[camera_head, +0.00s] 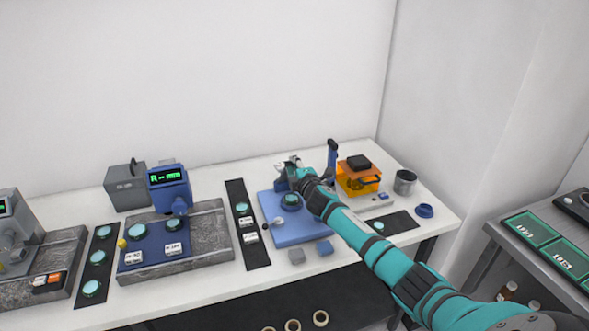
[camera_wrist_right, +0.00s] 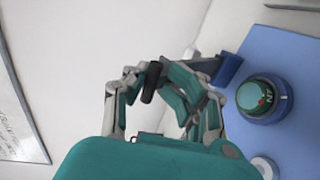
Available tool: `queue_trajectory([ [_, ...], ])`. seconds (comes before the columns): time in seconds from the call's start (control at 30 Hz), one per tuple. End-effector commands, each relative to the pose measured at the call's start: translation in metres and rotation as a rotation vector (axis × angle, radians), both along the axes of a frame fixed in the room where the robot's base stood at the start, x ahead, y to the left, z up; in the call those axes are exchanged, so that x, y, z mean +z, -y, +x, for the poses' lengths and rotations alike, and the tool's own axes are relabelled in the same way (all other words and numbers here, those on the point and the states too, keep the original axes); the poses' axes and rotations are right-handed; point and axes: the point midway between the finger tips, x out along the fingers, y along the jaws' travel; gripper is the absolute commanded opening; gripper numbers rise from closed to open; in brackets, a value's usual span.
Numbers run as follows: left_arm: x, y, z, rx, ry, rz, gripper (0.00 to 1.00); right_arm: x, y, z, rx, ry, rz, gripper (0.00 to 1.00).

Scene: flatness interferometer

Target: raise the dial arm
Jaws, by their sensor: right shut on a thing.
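The blue instrument (camera_head: 284,233) stands on the white bench, with a round teal piece (camera_head: 291,200) on its plate. In the right wrist view the blue plate (camera_wrist_right: 285,48) and the teal-topped round piece (camera_wrist_right: 259,97) lie to the right. My right gripper (camera_head: 292,168) is over the back of this instrument. In the right wrist view its fingers (camera_wrist_right: 152,82) are shut on a short black handle (camera_wrist_right: 152,76), which seems to be the dial arm's. The rest of the dial arm is mostly hidden behind my fingers. My left gripper is not in view.
A blue upright (camera_head: 332,157) stands just right of my gripper. An orange box (camera_head: 355,182) and a grey cup (camera_head: 404,182) are farther right. A blue display unit (camera_head: 168,186) on a grey stone slab is to the left.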

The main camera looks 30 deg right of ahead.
Motion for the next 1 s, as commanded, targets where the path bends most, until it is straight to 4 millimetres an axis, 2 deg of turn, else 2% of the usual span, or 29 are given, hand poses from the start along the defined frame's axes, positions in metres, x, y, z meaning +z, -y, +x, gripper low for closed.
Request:
queue_trajectory([
  [0.03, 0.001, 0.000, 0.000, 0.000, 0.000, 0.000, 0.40, 0.014, 0.002, 0.003, 0.002, 0.022, -0.004, 0.00],
  [0.3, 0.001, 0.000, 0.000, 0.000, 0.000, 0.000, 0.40, 0.014, 0.002, 0.003, 0.001, 0.022, -0.004, 0.00],
  [0.33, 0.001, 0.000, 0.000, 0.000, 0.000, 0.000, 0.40, 0.014, 0.002, 0.003, 0.001, 0.022, -0.004, 0.26],
  [0.4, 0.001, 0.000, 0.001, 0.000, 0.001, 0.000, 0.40, 0.013, 0.002, 0.003, 0.001, 0.021, -0.004, 0.35],
  [0.77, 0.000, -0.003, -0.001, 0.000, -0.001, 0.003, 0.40, 0.006, 0.000, -0.003, 0.001, 0.010, -0.002, 0.35],
  [0.87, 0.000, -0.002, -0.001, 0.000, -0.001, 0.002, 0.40, 0.007, -0.001, -0.012, 0.000, 0.009, -0.004, 0.35],
  [1.0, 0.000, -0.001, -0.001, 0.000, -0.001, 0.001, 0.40, 0.010, -0.007, -0.035, 0.002, 0.009, -0.004, 0.35],
])
